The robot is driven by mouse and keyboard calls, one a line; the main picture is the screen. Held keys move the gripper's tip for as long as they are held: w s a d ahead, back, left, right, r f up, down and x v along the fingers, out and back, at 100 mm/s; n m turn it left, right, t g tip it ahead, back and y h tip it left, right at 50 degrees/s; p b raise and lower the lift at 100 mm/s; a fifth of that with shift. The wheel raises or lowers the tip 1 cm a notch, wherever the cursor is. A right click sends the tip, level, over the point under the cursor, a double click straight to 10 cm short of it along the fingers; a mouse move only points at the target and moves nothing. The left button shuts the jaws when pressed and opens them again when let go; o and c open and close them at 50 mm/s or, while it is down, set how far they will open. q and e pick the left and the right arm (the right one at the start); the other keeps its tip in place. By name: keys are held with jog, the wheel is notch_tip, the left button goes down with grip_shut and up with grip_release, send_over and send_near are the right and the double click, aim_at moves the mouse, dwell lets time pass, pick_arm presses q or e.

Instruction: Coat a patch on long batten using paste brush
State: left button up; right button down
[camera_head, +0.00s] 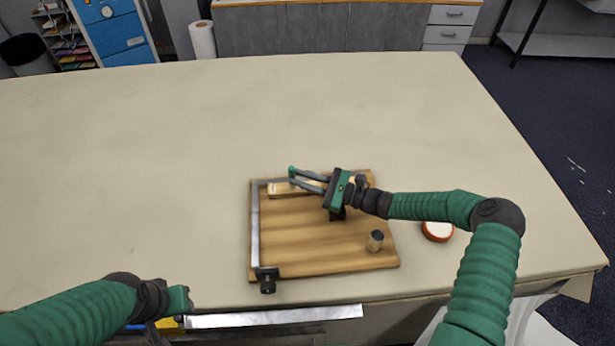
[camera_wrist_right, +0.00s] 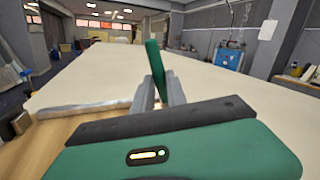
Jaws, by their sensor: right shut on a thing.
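The long batten (camera_head: 279,191) is a pale wooden strip lying along the far edge of a wooden board; my right gripper hides part of it. My right gripper (camera_head: 296,181) is over the batten's left part, shut on a slim green thing, which looks like the handle of the paste brush (camera_head: 291,171). The green handle (camera_wrist_right: 156,68) stands up between the fingers in the right wrist view. The bristles are hidden, so I cannot tell whether they touch the batten. My left gripper (camera_head: 180,303) is low at the table's front edge, away from the board; its fingers are unclear.
The board (camera_head: 320,240) has a metal strip (camera_head: 255,225) along its left side and a black clamp (camera_head: 267,280) at its front left corner. A dark-sided cylinder (camera_head: 375,240) stands on it. An orange-rimmed pot with white inside (camera_head: 437,231) is to the right. The table's left and back are clear.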

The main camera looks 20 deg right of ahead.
notch_tip(320, 180, up, 6)
jog(key=p, duration=0.5)
notch_tip(320, 180, up, 3)
jog(key=shift+p, duration=1.2)
jog(key=shift+f, duration=0.1)
jog(key=shift+w+d+f+b, duration=0.1)
jog(key=shift+w+f+b, duration=0.05)
jog(key=shift+f+b, duration=0.35)
jog(key=shift+w+f+b, duration=0.15)
jog(key=shift+f+b, duration=0.2)
jog(key=shift+f, duration=0.1)
